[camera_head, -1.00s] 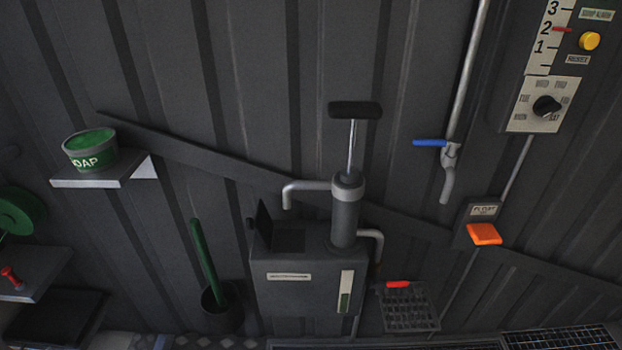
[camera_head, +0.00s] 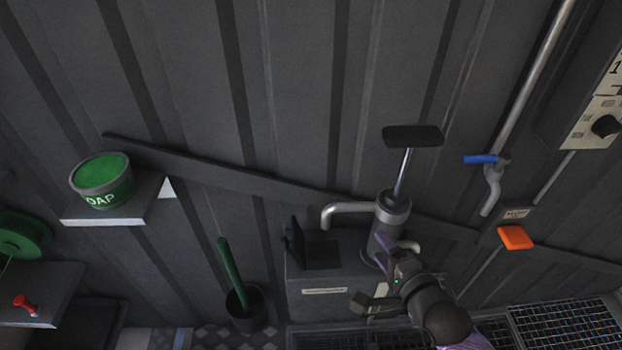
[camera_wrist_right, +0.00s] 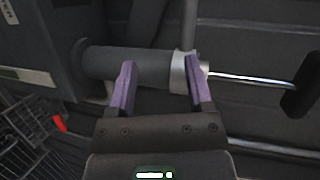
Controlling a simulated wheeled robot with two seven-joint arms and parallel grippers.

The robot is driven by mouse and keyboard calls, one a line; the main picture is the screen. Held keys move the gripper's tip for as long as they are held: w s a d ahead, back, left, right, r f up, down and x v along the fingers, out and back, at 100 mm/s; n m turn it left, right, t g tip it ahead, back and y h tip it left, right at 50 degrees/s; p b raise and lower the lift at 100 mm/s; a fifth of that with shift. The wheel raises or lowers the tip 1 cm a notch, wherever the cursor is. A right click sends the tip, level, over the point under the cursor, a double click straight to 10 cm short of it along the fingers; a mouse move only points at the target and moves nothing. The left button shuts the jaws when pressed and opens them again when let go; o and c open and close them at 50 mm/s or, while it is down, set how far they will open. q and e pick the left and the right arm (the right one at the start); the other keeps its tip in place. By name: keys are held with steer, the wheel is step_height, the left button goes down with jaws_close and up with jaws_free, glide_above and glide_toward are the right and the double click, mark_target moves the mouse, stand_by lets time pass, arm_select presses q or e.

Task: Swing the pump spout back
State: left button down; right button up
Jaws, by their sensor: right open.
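The pump stands on a dark grey box (camera_head: 325,291). Its upright cylinder (camera_head: 383,228) has a lighter collar, a rod and a black T-handle (camera_head: 413,136) on top. The grey spout (camera_head: 345,208) points left from the collar and bends down above the box's left part. It also shows in the wrist view (camera_wrist_right: 188,25), running up from the collar. My right gripper (camera_head: 374,274) is open in front of the cylinder. In the wrist view its purple fingers (camera_wrist_right: 158,78) overlap the cylinder and collar, with nothing clearly gripped. My left gripper is out of view.
A small shelf with a green soap tub (camera_head: 101,180) is at left. A dark bucket (camera_head: 245,309) with a green-handled tool stands left of the box. A blue-levered valve (camera_head: 481,160) and orange float switch (camera_head: 516,237) are on the wall at right.

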mark_target(353, 211)
steer(key=shift+m+t+y, duration=0.4)
steer(key=shift+y, duration=0.1)
steer(key=w+a+b, duration=0.1)
steer(key=w, duration=0.2)
steer(key=w+a+b, duration=0.1)
steer(key=w+a, duration=0.1)
steer(key=w, duration=0.1)
steer(key=w+a+r+b, duration=0.1)
steer(key=w+b, duration=0.1)
steer(key=shift+w+a, duration=0.3)
steer(key=shift+w, duration=0.1)
steer(key=shift+w+a, duration=0.1)
steer(key=shift+w, duration=0.25)
steer(key=shift+w+a+r, duration=0.1)
steer(key=shift+w, duration=0.15)
steer(key=c, duration=0.8)
jaws_close()
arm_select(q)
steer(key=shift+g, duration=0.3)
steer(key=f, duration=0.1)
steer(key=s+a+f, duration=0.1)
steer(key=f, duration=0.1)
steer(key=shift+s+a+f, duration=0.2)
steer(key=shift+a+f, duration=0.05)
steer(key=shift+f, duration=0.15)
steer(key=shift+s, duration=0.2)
